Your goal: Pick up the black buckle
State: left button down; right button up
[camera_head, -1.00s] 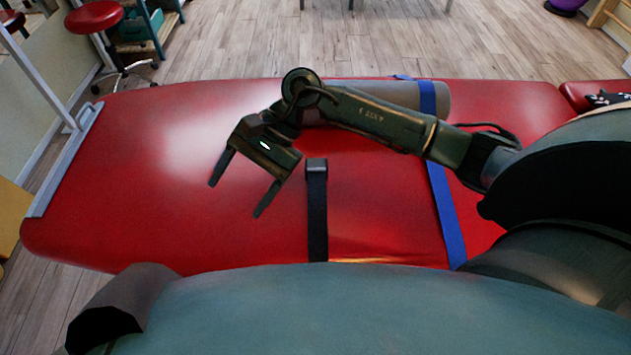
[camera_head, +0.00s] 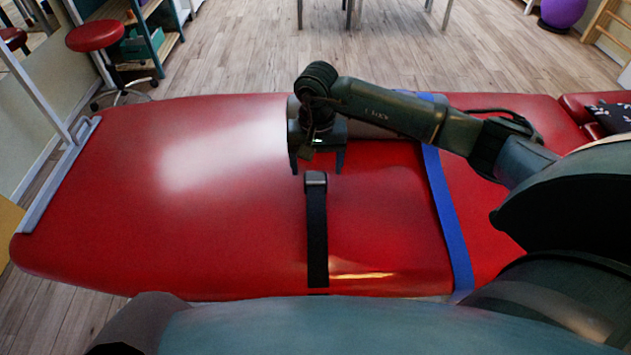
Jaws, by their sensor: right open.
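The black buckle (camera_head: 316,179) sits at the far end of a black strap (camera_head: 317,238) that lies across the red treatment table (camera_head: 110,190). My right gripper (camera_head: 316,172) is open and points down, its two fingers apart. In the picture its fingertips are just above the buckle, one to each side. I cannot tell how high it is over the table, and nothing shows between the fingers. My left gripper is not in view.
A blue strap (camera_head: 447,220) crosses the table to the right. A grey roll lies at the table's far edge, mostly hidden behind my right arm. A metal rail (camera_head: 62,175) stands at the left end. The table's left half is clear.

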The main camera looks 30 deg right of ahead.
aim_at(316, 176)
notch_tip(316, 176, down, 5)
jog(key=shift+s+a+r, duration=0.1)
jog(key=shift+a, duration=0.05)
jog(key=shift+c, duration=0.4)
jog(key=c, duration=1)
